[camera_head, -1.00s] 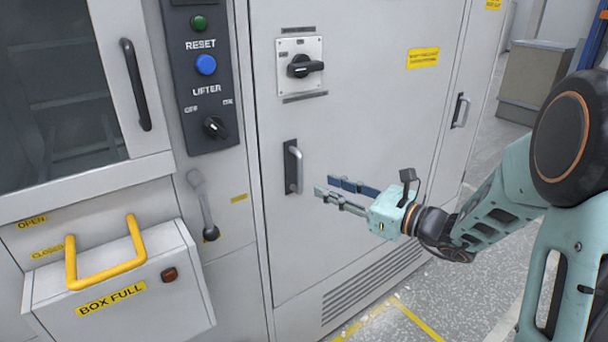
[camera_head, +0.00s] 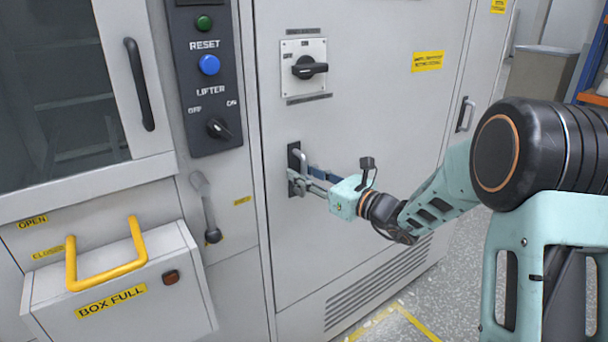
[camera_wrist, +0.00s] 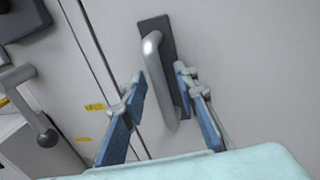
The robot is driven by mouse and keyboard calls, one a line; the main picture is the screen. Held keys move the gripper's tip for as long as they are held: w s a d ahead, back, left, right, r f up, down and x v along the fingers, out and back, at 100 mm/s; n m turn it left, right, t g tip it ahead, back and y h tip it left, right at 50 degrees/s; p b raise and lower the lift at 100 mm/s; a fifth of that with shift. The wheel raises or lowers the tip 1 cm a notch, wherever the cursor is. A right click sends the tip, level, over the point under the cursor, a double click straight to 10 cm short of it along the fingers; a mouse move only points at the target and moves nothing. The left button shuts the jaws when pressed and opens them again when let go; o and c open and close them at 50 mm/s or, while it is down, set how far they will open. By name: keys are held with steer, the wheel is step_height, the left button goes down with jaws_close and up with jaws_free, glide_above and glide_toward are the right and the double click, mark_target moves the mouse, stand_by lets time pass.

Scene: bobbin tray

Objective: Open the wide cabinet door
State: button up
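The wide cabinet door (camera_head: 370,115) is a light grey panel and looks shut. Its handle (camera_head: 302,157) is a silver bar on a dark backing plate, near the door's left edge. In the wrist view the handle (camera_wrist: 156,70) stands upright and slightly tilted between my fingers. My gripper (camera_head: 300,181) is at the lower part of the handle. In the wrist view my gripper (camera_wrist: 157,85) is open, with one blue-padded finger on each side of the bar. A gap shows between the left finger and the bar; the right finger is close to the backing plate.
A rotary switch (camera_head: 308,68) sits above the handle. Left of the door are a control panel (camera_head: 210,75), a grey lever (camera_head: 206,208) and a box with a yellow handle (camera_head: 105,255). Another handle (camera_head: 465,114) is on the narrow panel to the right. Floor shows at the lower right.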

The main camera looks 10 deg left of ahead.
jaws_close()
steer(key=shift+d, duration=0.1)
stand_by(0.4)
